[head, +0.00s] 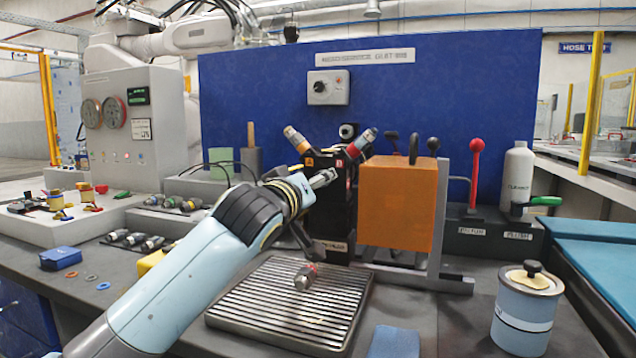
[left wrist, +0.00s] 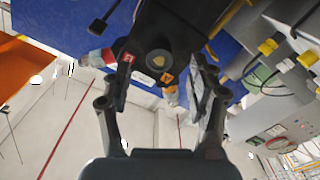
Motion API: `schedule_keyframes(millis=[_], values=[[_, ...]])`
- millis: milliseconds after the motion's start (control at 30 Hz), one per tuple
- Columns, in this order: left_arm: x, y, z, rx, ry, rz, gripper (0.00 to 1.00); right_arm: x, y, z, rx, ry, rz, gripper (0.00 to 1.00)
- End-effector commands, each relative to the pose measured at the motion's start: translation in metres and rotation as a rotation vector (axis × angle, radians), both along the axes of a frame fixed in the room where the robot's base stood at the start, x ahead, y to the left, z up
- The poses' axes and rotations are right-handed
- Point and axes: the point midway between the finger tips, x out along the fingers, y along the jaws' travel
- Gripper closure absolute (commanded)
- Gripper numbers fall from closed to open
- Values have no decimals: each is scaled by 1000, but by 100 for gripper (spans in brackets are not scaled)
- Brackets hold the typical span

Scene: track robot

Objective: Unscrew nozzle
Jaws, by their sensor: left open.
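A black block (head: 333,222) stands behind the slatted tray. A yellow-tipped nozzle (head: 296,139) angles up from its left and a red-tipped nozzle (head: 362,143) from its right. In the left wrist view the block (left wrist: 165,25) shows a round fitting (left wrist: 159,61) between my fingers, with the red nozzle (left wrist: 98,57) and yellow nozzle (left wrist: 171,96) beyond. My left gripper (head: 318,208) is open in front of the block, its fingers (left wrist: 160,85) apart on either side of the fitting; contact cannot be told. A silver nozzle with a red band (head: 305,277) lies on the tray. My right gripper is out of view.
The slatted metal tray (head: 235,318) lies below my gripper. An orange box (head: 398,205) on a grey stand is close at right. A red lever (head: 476,165), white bottle (head: 517,175) and blue-grey can (head: 523,318) stand further right. Several spare nozzles (head: 135,240) lie at left.

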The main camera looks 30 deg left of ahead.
Motion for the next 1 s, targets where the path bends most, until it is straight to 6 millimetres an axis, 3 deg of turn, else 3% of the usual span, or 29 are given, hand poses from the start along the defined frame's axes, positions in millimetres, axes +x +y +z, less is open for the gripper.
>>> schedule_keyframes(millis=[300, 500, 900, 1000], values=[[-65, -16, -1, 2, 1, -1, 41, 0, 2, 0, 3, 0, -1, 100], [-98, -24, 0, 1, 1, -1, 41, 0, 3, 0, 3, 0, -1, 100], [-110, -26, 1, 0, -1, 0, 41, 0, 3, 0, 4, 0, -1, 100], [-109, -26, 5, 7, -13, -2, 30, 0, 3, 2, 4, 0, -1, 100]])
